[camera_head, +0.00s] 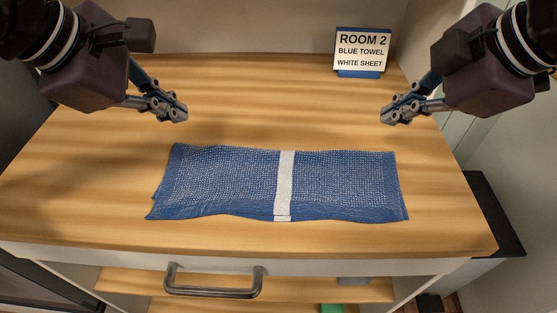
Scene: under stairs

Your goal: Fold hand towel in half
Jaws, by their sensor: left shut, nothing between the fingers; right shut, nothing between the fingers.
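The blue hand towel (225,180) lies on the wooden tabletop, near its front half. It is a long strip running left to right, with a white stripe (285,184) across its middle. It is doubled over, and a lower layer shows along the front edge and at the left corner. My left gripper (180,112) is shut and empty above the table, behind the towel's left end. My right gripper (388,115) is shut and empty above the table, behind the towel's right end. Neither gripper touches the towel.
A sign (361,50) reading "ROOM 2, BLUE TOWEL, WHITE SHEET" stands at the back right of the wooden tabletop (270,100). A metal handle (213,282) juts out below the front edge. A shelf (320,288) lies underneath. The tabletop around the towel is clear.

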